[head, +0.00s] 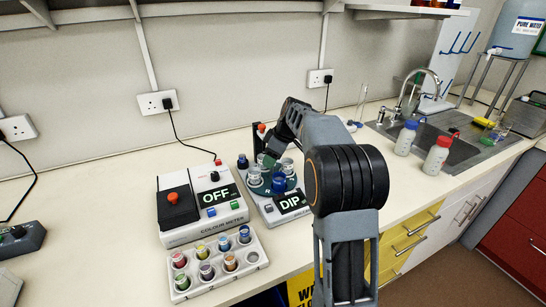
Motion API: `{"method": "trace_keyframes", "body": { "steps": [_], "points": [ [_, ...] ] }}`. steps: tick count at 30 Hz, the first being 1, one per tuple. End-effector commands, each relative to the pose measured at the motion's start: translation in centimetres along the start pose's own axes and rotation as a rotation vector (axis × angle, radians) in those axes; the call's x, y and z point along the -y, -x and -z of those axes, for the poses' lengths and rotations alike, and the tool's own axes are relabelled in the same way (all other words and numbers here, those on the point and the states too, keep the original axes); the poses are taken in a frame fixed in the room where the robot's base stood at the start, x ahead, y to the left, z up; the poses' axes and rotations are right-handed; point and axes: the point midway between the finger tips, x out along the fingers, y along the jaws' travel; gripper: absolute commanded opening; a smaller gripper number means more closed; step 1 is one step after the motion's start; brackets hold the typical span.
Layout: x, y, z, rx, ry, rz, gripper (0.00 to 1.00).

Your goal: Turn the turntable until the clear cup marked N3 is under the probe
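The turntable (262,188) is a dark green disc on a pale unit whose display (292,203) reads "DIP". Several small cups stand on or around it, including a clear one (253,176) at the left, another clear one (287,166) at the right and a blue one (279,183) at the front. Their markings are too small to read, so I cannot tell which is N3. My gripper (270,158) points down over the back of the turntable, among the cups. Its fingers are too small and dark to judge. I cannot make out the probe clearly; my arm covers the unit's right side.
Left of the turntable stands a colour meter (181,236) reading "OFF", with a rack (215,281) of coloured vials in front. A blue-capped bottle (405,138) and red-capped bottle (437,155) stand by the sink (462,150) at right.

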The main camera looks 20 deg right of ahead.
Motion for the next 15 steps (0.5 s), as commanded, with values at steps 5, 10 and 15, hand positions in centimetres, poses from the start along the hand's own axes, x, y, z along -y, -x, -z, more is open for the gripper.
{"method": "trace_keyframes", "body": {
  "steps": [5, 10, 15],
  "points": [
    [0.0, 0.0, 0.0, 0.000, -0.001, -0.001, 0.55],
    [-0.1, 0.6, 0.0, -0.001, 0.000, -0.003, 0.55],
    [-0.1, 3.2, 0.0, -0.002, -0.001, -0.006, 0.55]
  ]
}}
